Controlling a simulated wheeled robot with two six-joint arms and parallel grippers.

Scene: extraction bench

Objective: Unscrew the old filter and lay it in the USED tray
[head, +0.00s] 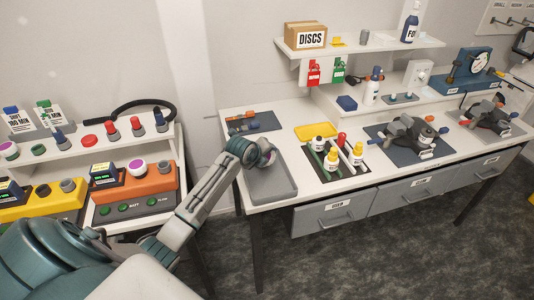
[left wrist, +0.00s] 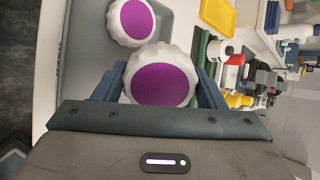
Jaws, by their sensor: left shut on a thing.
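My left gripper (head: 264,153) is over the far end of a grey tray (head: 272,192) on the right bench. In the left wrist view it is shut on a filter (left wrist: 160,84), white and scalloped with a purple disc on its face. A second such filter (left wrist: 130,20) lies just beyond it, in the grey tray (left wrist: 75,40); in the head view I cannot make it out behind my gripper. I cannot read a label on this tray. My right gripper is not in view.
A yellow tray (head: 316,131) and a dark rack of bottles (head: 322,172) stand right of the grey tray. Machines (head: 412,137) stand farther right. The left bench holds an orange unit (head: 130,187) and a yellow unit (head: 40,208). The grey tray's near part is empty.

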